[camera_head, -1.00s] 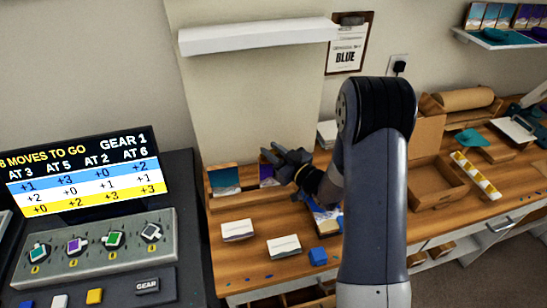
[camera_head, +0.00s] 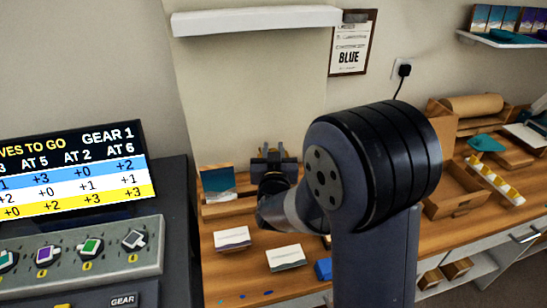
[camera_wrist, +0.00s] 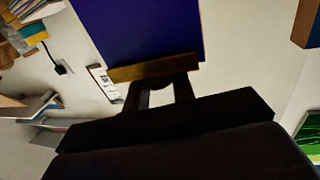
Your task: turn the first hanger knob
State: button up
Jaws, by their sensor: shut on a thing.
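The control panel (camera_head: 75,268) stands at the lower left in the head view. Its row of knobs includes a teal knob (camera_head: 8,260) cut by the left edge, a purple knob (camera_head: 47,254), a green knob (camera_head: 90,247) and a grey knob (camera_head: 135,240). My gripper (camera_head: 273,153) is away from the knobs, over the wooden bench. In the wrist view my gripper (camera_wrist: 160,88) is shut on a dark purple panel (camera_wrist: 145,30), at the brown strip (camera_wrist: 152,68) along its edge. My gripper and arm hide the panel in the head view.
A screen (camera_head: 65,175) reading "GEAR 1" stands behind the control panel. The wooden bench (camera_head: 225,268) holds a picture card (camera_head: 217,181), two pale blocks (camera_head: 232,238) (camera_head: 285,257) and a blue block (camera_head: 323,268). A white shelf (camera_head: 255,20) hangs above.

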jog(key=m+h, duration=0.1)
jog(key=h, duration=0.1)
jog(key=m+g+h+p, duration=0.1)
jog(key=m+h, duration=0.1)
jog(key=h, duration=0.1)
jog(key=shift+a+r+m, duration=0.1)
jog(key=shift+m, duration=0.2)
jog(key=shift+m+g+h+p, duration=0.5)
jog(key=shift+m+h, duration=0.3)
jog(key=shift+h, duration=0.4)
jog(key=shift+m+g+h+p, duration=0.25)
jog(key=shift+m+g+h, duration=0.45)
jog(key=shift+h, duration=0.5)
jog(key=shift+m, duration=0.3)
jog(key=o, duration=1)
jog(key=v, duration=1)
jog(key=shift+s+a+b, duration=0.25)
jog(key=shift+b, duration=0.15)
